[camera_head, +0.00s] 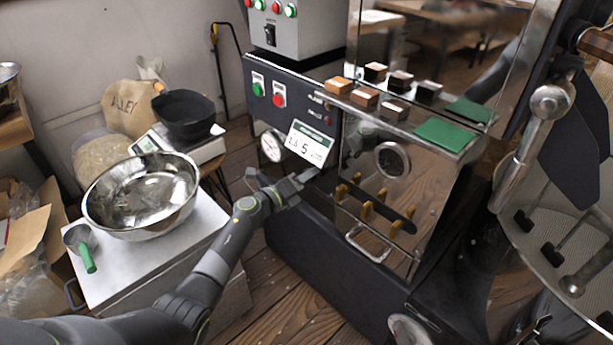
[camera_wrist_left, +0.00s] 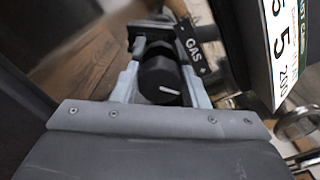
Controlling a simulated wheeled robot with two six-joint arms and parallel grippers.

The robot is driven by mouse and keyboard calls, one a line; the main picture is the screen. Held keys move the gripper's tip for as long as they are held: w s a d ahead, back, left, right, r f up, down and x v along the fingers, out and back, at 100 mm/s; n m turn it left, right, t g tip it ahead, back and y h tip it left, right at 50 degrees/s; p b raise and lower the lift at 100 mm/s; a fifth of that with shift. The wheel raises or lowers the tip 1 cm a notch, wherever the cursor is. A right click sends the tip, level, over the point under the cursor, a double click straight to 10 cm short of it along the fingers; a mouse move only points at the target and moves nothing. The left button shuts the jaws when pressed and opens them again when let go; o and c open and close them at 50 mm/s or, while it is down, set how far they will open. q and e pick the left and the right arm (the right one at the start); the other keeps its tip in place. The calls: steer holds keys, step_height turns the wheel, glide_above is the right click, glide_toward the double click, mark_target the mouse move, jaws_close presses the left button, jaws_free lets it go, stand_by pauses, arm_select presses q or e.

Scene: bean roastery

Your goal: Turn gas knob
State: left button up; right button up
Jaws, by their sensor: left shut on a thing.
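The gas knob (camera_wrist_left: 160,82) is a round black knob with a white pointer line, seen in the left wrist view. The line lies close to horizontal, slightly tilted down to the right. A black plate lettered GAS (camera_wrist_left: 190,48) is beside it, up and to the right. My left gripper (camera_wrist_left: 163,66) has a finger on each side of the knob and is shut on it. In the head view my left gripper (camera_head: 284,187) is at the lower front of the black roaster panel, below the dial gauge; the knob is hidden there. My right gripper is not in view.
A white card (camera_head: 310,143) with a 5 and a dial gauge (camera_head: 272,146) are just above my left gripper. A steel bowl (camera_head: 143,215) and a green-handled scoop (camera_head: 80,242) stand on the white cabinet at left. The roaster's steel front (camera_head: 425,190) is to the right.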

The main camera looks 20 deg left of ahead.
arm_select(q)
steer(key=o, duration=1)
steer(key=shift+c, duration=0.2)
steer(key=shift+s+a, duration=0.1)
steer(key=shift+s, duration=0.05)
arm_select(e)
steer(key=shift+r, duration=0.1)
arm_select(q)
steer(key=p+v, duration=0.2)
steer(key=v, duration=1.5)
steer(key=shift+p, duration=0.35)
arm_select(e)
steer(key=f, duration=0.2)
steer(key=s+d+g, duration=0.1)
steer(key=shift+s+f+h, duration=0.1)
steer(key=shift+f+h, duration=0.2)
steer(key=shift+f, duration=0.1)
